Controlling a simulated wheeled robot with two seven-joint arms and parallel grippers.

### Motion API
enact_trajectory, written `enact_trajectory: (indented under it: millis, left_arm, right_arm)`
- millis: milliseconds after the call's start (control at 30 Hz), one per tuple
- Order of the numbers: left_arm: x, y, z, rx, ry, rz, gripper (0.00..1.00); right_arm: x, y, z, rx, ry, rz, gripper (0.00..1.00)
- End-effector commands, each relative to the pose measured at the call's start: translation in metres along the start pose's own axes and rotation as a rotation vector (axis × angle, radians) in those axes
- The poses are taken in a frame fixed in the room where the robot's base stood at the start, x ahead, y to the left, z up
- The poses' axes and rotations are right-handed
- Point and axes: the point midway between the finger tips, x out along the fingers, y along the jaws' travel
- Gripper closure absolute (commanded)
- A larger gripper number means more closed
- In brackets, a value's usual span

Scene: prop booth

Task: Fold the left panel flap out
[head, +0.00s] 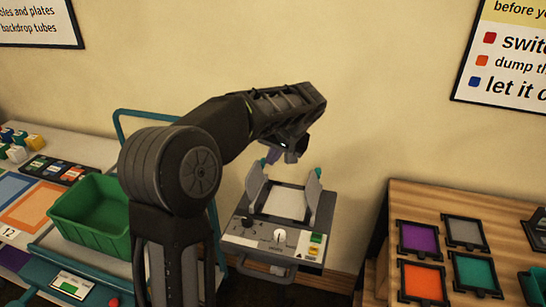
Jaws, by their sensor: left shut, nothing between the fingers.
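A small grey machine (260,238) with a knob, a dial and coloured buttons stands against the wall, right of centre. Its left panel flap (256,187) stands up, tilted, beside a pale flat plate (285,203). The right panel flap (312,195) stands up on the other side of the plate. My left gripper (289,152) is shut and empty, above and behind the flaps in the picture, and whether it touches anything is hard to tell. Its fingertips are small and dark here. My right gripper is not in view.
A green bin (92,212) sits on a teal-framed cart (75,262) at left. A wooden table (421,197) at right holds coloured framed panels (419,239). Posters hang on the wall. My left arm hides the space between cart and machine.

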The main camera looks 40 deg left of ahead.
Motion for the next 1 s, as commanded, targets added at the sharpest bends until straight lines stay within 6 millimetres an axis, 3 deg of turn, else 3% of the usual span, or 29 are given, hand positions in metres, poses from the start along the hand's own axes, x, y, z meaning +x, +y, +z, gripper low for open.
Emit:
enact_trajectory:
  millis: [667,1000]
  left_arm:
    - [0.001,-0.010,-0.001,-0.042,-0.017,0.109,1.00]
    - [0.009,-0.029,-0.001,-0.125,-0.054,0.326,1.00]
  right_arm:
    - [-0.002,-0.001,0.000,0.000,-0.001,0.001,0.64]
    - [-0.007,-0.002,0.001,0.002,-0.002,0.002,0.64]
